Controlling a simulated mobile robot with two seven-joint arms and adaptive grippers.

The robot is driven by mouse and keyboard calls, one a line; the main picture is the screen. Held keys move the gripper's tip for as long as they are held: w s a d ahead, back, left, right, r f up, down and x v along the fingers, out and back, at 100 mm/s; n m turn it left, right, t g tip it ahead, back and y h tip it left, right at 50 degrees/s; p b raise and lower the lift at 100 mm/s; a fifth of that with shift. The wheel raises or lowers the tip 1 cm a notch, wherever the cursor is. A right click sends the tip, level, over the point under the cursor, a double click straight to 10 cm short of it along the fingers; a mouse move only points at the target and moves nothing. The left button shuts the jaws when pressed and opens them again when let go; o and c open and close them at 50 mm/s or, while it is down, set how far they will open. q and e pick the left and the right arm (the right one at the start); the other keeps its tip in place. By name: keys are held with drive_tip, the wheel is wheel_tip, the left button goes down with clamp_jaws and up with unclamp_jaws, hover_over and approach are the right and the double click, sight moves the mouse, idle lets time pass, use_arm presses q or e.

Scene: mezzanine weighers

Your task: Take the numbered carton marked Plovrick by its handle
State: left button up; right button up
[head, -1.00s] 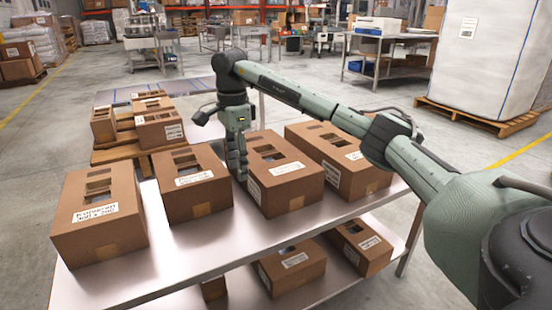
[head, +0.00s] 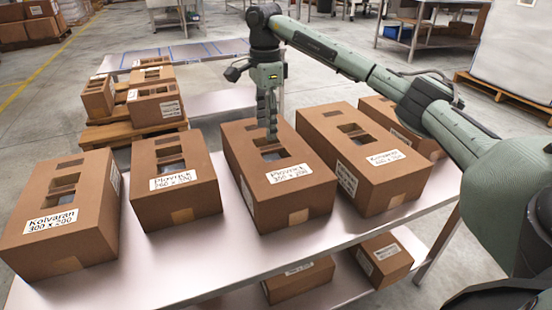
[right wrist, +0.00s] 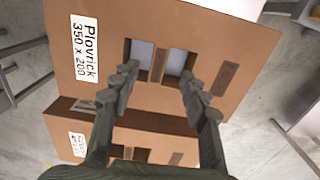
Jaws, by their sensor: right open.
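A brown carton (head: 255,195) labelled Plovrick 350 x 200 stands on the steel table, third from the left in the front row. Its top has two cut-outs with a cardboard strip, the handle (right wrist: 159,66), between them. My right gripper (head: 268,132) points down over these cut-outs. In the right wrist view, its open fingers (right wrist: 160,78) show on either side of the strip, with nothing between them but the strip below. I cannot tell whether the fingertips are in the cut-outs. Another carton (head: 177,207), to the left, is also labelled Plovrick, with a different size. My left gripper is out of view.
A Kolvaran carton (head: 62,245) stands at the far left, and another labelled carton (head: 385,185) stands close on the right. More cartons sit on the lower shelf. Small cartons stand on a wooden pallet (head: 140,130) behind. The table's front strip (head: 180,265) is bare.

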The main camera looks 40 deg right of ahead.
sight(271, 147)
drive_tip(key=f, duration=0.5)
drive_tip(key=d+f, duration=0.1)
drive_tip(key=f, duration=0.1)
drive_tip(key=shift+s+f, duration=0.15)
drive_tip(key=shift+f, duration=0.15)
drive_tip(key=shift+c, duration=0.6)
clamp_jaws()
drive_tip(key=shift+r, duration=0.1)
